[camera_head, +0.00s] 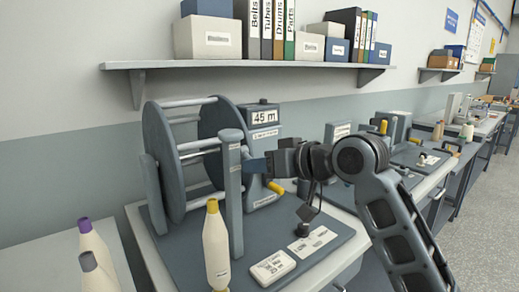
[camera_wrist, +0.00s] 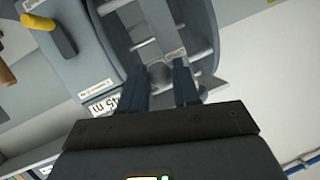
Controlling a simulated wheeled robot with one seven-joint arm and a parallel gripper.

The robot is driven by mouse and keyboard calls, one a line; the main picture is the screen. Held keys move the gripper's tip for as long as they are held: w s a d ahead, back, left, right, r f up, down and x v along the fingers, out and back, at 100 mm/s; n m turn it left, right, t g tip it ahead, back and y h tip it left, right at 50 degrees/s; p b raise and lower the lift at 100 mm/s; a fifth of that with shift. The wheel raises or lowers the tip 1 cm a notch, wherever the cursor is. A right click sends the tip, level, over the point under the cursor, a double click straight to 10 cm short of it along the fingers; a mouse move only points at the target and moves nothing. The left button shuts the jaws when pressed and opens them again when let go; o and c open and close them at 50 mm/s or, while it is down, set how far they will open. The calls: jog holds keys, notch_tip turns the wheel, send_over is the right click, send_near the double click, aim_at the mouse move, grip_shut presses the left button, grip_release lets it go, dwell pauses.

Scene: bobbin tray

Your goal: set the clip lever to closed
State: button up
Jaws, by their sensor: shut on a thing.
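My gripper (camera_head: 252,165) reaches in from the right beside the upright grey post (camera_head: 231,205) in front of the winding reel. In the wrist view my gripper (camera_wrist: 163,84) has its two blue fingers on either side of a small round-ended grey piece (camera_wrist: 160,74), apparently the clip lever, and is shut on it. The grey reel (camera_head: 158,158) stands behind the post.
A box reading 45 m (camera_head: 264,116) stands behind my gripper, with a yellow crank handle (camera_head: 275,187) below. A yellow-topped cone (camera_head: 215,250) stands in front of the post. A white label block (camera_head: 272,267) lies on the mat. A shelf (camera_head: 240,64) hangs above.

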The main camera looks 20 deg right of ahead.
notch_tip(320, 180, up, 3)
jog(key=g+h+p, duration=0.1)
jog(key=g, duration=0.1)
jog(key=g+h+p, duration=0.1)
jog(key=g, duration=0.1)
jog(key=shift+w+r+m+g, duration=0.1)
jog(key=shift+r+m+g, duration=0.05)
jog(key=shift+m+g, duration=0.2)
jog(key=r+g+h, duration=0.1)
jog(key=g, duration=0.2)
jog(key=shift+w+a+r+m+h, duration=0.1)
jog(key=shift+w+r+m+h, duration=0.15)
jog(key=shift+w+r+h, duration=0.15)
jog(key=shift+w+a+r+g+h, duration=0.1)
jog(key=shift+w+r+g+h, duration=0.15)
jog(key=shift+g, duration=0.6)
jog(key=shift+w+a+r+g+h, duration=0.1)
jog(key=shift+w+r+g+h, duration=0.15)
jog(key=shift+g, duration=0.55)
jog(key=o, duration=1)
jog(key=shift+o, duration=0.2)
